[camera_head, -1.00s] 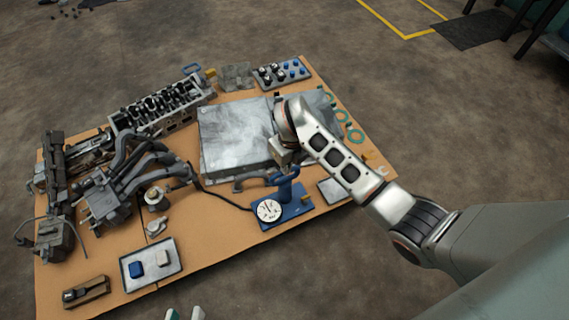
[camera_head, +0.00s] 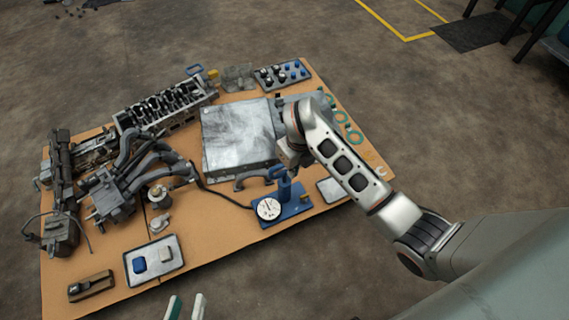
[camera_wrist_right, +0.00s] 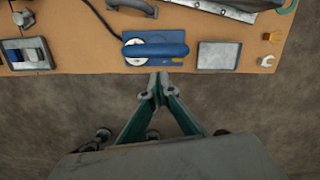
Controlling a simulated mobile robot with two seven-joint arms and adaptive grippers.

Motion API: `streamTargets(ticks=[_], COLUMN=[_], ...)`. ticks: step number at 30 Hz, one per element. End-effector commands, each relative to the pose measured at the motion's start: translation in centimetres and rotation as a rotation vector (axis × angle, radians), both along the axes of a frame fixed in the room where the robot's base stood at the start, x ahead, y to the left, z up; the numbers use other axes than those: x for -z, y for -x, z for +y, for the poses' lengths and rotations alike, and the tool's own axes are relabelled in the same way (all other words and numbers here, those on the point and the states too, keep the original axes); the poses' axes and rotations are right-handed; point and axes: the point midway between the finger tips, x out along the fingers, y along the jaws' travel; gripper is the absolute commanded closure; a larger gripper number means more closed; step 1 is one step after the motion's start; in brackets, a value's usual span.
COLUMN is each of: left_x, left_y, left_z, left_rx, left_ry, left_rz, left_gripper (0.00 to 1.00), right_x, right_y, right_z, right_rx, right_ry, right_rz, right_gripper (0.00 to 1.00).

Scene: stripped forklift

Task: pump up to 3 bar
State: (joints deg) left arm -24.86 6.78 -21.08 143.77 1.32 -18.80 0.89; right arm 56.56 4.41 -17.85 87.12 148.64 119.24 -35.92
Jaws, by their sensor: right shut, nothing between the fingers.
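The blue hand pump stands on a blue base (camera_head: 294,208) at the table's front edge. Its handle (camera_head: 278,173) is up on a post, with a round white gauge (camera_head: 268,209) at its left; the needle's reading is too small to tell. In the right wrist view the blue handle (camera_wrist_right: 160,50) lies across the base, partly over the gauge (camera_wrist_right: 133,44). My right gripper (camera_wrist_right: 158,82) is shut and empty, its tips by the base's near edge in that picture. In the head view its fingers are not clear. My left gripper (camera_head: 184,308) is open and empty at the bottom edge.
A black hose (camera_head: 220,196) runs left from the pump. A flat metal block (camera_head: 238,135) lies behind it, and a small grey tray (camera_head: 333,190) at its right. A tray with a blue and a white block (camera_head: 172,274) is front left. Engine parts (camera_head: 110,195) crowd the left.

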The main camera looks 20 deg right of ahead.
Motion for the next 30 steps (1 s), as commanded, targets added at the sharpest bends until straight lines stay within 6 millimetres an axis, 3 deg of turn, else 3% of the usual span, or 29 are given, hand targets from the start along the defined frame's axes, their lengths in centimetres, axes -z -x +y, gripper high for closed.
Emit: streamTargets(ticks=[6,12,18,30], left_x=[-0.1,-0.1,-0.1,-0.1], left_y=[-0.1,-0.1,-0.1,-0.1], left_z=[0.0,0.0,0.0,0.0], left_rx=[0.000,0.000,0.000,0.000], left_ry=[0.001,0.001,0.001,0.001], left_rz=[-0.002,-0.003,-0.003,-0.003], left_gripper=[0.76,0.76,0.76,0.76], right_x=[-4.6,-7.2,-8.2,-8.2], right_y=[0.3,0.7,0.9,0.9], right_z=[-0.2,-0.3,-0.3,-0.2], right_rx=[-0.002,-0.002,-0.001,-0.001], right_ry=[0.002,0.002,0.002,0.001], right_rz=[-0.005,0.000,0.003,0.004], right_gripper=[1.00,1.00,1.00,1.00])
